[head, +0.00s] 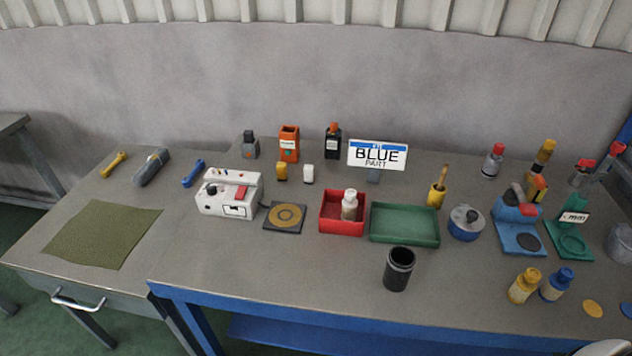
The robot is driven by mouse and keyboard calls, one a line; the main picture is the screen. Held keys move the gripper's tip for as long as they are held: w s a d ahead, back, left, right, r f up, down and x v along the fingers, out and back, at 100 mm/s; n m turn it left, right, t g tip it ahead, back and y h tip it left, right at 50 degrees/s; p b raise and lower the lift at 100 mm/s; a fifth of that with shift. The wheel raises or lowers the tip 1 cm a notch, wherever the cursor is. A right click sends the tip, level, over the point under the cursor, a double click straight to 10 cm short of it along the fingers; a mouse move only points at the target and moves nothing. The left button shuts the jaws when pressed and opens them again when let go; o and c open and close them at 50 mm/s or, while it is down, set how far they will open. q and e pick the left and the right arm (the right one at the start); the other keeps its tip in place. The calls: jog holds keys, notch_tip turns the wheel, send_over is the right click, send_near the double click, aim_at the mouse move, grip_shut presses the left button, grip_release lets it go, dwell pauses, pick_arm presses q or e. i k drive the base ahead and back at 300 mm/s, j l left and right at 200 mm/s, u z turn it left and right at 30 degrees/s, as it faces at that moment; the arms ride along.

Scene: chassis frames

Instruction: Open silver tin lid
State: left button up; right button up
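A silver-grey round tin (621,243) stands at the right edge of the head view, partly cut off by the frame. Its top is too small and cropped to tell how the lid sits. A low blue tin (466,230) with a grey, knobbed lid stands further left, beside the green tray; its lid appears to be on. Neither of my grippers is in view.
A blue stand (519,238) and a green stand (567,245) lie between the two tins. Yellow (523,287) and blue (556,286) bottles stand in front. A black cup (398,270) is near the front edge. A red box (331,226) and green tray (404,238) fill the middle.

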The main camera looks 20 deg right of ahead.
aim_at(468, 219)
jog(key=z, duration=1.7)
